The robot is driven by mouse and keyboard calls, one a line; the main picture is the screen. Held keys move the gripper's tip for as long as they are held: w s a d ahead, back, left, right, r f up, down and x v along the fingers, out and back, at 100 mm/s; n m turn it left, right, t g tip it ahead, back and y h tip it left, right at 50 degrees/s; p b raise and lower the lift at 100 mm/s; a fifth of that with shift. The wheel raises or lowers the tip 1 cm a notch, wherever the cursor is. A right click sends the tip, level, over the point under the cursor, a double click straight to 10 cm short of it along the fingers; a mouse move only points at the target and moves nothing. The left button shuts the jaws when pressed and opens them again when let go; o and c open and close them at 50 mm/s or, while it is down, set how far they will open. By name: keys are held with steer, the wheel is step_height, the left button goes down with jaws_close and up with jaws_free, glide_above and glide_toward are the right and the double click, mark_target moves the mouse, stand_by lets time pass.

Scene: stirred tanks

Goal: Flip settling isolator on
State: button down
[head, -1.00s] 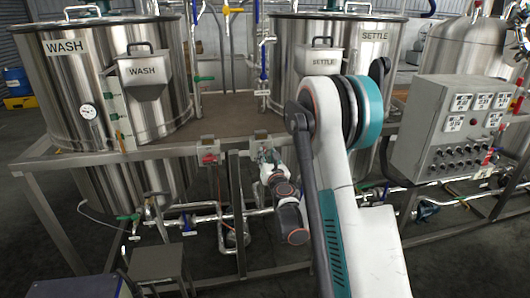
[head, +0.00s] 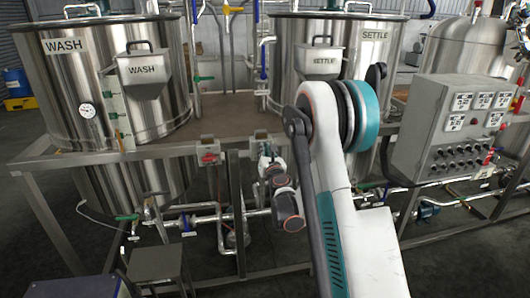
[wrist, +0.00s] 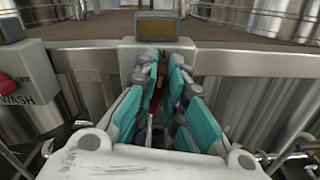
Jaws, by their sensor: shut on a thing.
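The settling isolator (head: 261,134) is a small grey box on the frame rail below the SETTLE tank (head: 365,75). In the wrist view its box (wrist: 156,27) has a dark amber panel on top. Its red handle (wrist: 153,92) shows between the teal finger pads, partly hidden by them. My gripper (wrist: 160,68) is closed around this handle, directly in front of the box. In the head view my gripper (head: 267,160) is small against the isolator, and the handle cannot be made out there. The handle's exact angle is hard to tell.
The wash isolator (head: 209,153) with its red handle sits to the left on the same rail; its WASH label (wrist: 30,92) shows in the wrist view. A control panel (head: 455,130) stands at right. Pipes and valves run below the rail.

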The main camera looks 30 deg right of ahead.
steer(key=shift+a+n+b, duration=0.2)
steer(key=shift+n+b, duration=0.2)
steer(key=shift+n, duration=0.9)
steer(key=c, duration=1.7)
jaws_free()
steer(key=shift+o, duration=0.2)
steer(key=v, duration=1.2)
